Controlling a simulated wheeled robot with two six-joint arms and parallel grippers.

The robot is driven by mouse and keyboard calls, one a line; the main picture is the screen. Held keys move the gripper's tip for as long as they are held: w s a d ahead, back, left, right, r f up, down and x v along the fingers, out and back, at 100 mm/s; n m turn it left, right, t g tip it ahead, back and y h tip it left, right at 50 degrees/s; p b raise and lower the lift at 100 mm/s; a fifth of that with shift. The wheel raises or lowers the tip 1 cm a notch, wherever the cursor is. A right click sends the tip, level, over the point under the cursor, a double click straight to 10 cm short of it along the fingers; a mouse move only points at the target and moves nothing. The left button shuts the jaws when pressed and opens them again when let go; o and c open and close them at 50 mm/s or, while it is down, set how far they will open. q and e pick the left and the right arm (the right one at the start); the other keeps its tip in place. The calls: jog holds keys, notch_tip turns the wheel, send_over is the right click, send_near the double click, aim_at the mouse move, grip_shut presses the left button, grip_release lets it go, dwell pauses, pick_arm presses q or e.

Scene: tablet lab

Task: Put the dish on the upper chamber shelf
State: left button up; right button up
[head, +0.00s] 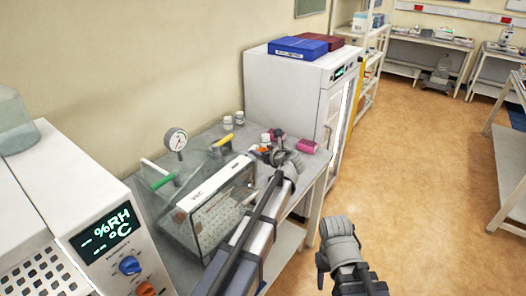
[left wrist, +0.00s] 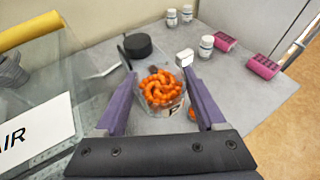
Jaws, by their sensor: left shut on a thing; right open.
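The dish (left wrist: 163,104) is a small clear container filled with orange pieces, seen in the left wrist view. My left gripper (left wrist: 160,78) is shut on it, with one purple finger on each side. In the head view my left gripper (head: 274,155) is over the far part of the grey bench, and only a bit of orange shows beside it. The glass chamber (head: 208,228) stands on the bench left of my left arm, with a perforated shelf inside; which level it is, I cannot tell. My right gripper (head: 338,240) is open and empty, over the floor beside the bench.
A gauge (head: 176,140), a green-handled valve (head: 163,182) and a yellow handle (head: 222,142) stand by the chamber. White bottles (left wrist: 206,46), pink racks (left wrist: 225,42) and a black round piece (left wrist: 138,45) are near the dish. A humidity unit (head: 110,245) is at left.

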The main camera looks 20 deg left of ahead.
aim_at(263, 149)
pick_arm(q)
jog(key=shift+r+p, duration=1.2)
jog(key=shift+r, duration=0.55)
pick_arm(e)
jog(key=shift+r, duration=1.8)
